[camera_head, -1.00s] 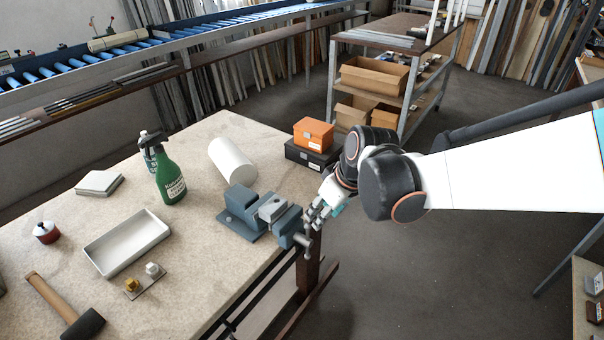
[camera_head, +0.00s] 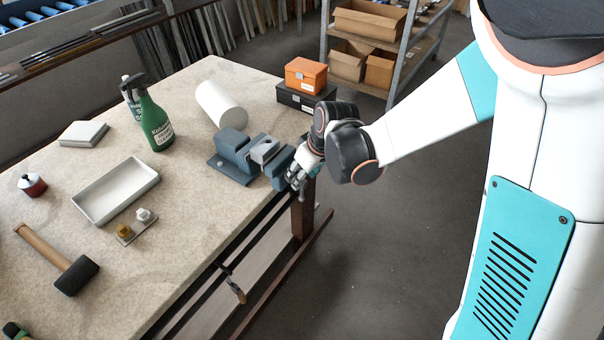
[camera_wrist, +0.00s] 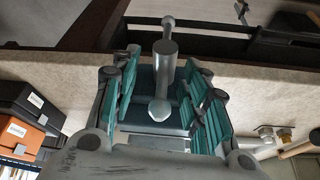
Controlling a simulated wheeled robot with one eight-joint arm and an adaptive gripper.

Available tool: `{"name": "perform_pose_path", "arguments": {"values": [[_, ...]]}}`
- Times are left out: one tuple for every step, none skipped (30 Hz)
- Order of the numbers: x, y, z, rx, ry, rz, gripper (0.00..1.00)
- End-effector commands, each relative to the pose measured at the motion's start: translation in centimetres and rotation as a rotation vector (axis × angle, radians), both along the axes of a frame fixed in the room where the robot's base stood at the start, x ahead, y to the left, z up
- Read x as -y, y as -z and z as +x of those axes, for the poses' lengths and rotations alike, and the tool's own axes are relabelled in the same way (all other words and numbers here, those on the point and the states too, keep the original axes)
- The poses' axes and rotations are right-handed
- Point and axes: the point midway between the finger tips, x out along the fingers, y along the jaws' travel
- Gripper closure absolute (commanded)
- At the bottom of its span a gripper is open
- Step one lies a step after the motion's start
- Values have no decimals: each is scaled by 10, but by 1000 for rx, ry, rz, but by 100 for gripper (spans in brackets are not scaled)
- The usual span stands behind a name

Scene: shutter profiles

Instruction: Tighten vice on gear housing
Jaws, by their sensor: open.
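The blue-grey vice (camera_head: 236,152) stands at the right edge of the bench. A lighter grey part, perhaps the gear housing (camera_head: 265,149), sits between its jaws. My gripper (camera_head: 297,177) is at the vice's front end and hides the handle in the head view. In the wrist view my gripper (camera_wrist: 163,98) is open, with teal-padded fingers on either side of the vice's screw end and handle bar (camera_wrist: 165,68). The fingers look apart from the bar. The vice body shows behind it, and the part in the jaws cannot be made out there.
A white cylinder (camera_head: 221,105), a green spray bottle (camera_head: 154,122), an empty tray (camera_head: 117,190) and a mallet (camera_head: 58,262) are on the bench. Orange (camera_head: 306,75) and black (camera_head: 305,97) boxes are stacked beyond the vice. Open floor lies right of the bench.

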Motion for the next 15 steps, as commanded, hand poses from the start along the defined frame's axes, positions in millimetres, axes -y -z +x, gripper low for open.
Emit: {"name": "perform_pose_path", "arguments": {"values": [[0,1,0,0,0,0,58],[0,1,0,0,0,0,58],[-1,2,0,0,0,0,58],[-1,2,0,0,0,0,58],[-1,1,0,0,0,0,58],[-1,1,0,0,0,0,58],[-1,1,0,0,0,0,58],[-1,1,0,0,0,0,58],[-1,1,0,0,0,0,63],[-1,1,0,0,0,0,70],[-1,1,0,0,0,0,77],[0,1,0,0,0,0,86],[0,1,0,0,0,0,92],[0,1,0,0,0,0,99],[-1,1,0,0,0,0,100]]}}
